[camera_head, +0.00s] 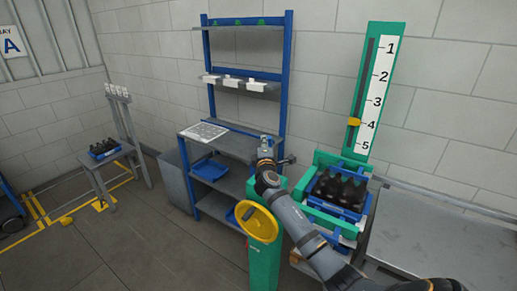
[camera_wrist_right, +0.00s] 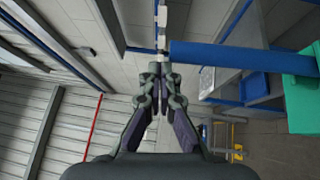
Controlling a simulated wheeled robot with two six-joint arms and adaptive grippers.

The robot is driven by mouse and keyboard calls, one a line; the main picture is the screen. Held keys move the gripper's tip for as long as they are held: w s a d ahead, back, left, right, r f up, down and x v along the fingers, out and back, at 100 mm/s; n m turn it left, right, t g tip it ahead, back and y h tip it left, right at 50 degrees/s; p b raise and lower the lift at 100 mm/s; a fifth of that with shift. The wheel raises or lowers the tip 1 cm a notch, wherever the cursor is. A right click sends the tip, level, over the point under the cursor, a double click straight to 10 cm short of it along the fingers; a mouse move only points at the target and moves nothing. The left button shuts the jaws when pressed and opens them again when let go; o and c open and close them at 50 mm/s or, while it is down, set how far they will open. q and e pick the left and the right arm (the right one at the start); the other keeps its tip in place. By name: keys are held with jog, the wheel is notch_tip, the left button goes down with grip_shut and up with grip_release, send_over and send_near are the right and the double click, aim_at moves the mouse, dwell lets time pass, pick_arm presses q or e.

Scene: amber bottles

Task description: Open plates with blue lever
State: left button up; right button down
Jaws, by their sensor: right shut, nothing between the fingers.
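A blue lever (camera_wrist_right: 215,55) runs across the right wrist view from a green block (camera_wrist_right: 302,88) at the right edge. Its free left end lies close by the tips of my right gripper (camera_wrist_right: 163,70). The gripper is shut with nothing in it; I cannot tell whether it touches the lever. In the head view the right gripper (camera_head: 265,146) is left of the green frame (camera_head: 325,160), which holds a blue crate (camera_head: 345,212) of dark bottles (camera_head: 340,188). I cannot make out the lever or plates clearly there. My left gripper is out of view.
A blue-framed shelf (camera_head: 288,70) stands behind. A grey table (camera_head: 430,235) is at right.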

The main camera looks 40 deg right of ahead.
jog(key=d, duration=0.1)
jog(key=w+d+b, duration=0.1)
jog(key=d, duration=0.1)
jog(key=d+r, duration=0.1)
jog(key=shift+w+d, duration=0.2)
jog(key=shift+d, duration=0.1)
jog(key=shift+w+d+b, duration=0.25)
jog(key=shift+d+b, duration=0.05)
jog(key=shift+d, duration=0.25)
jog(key=shift+w+d+b, duration=0.25)
jog(key=shift+d, duration=0.25)
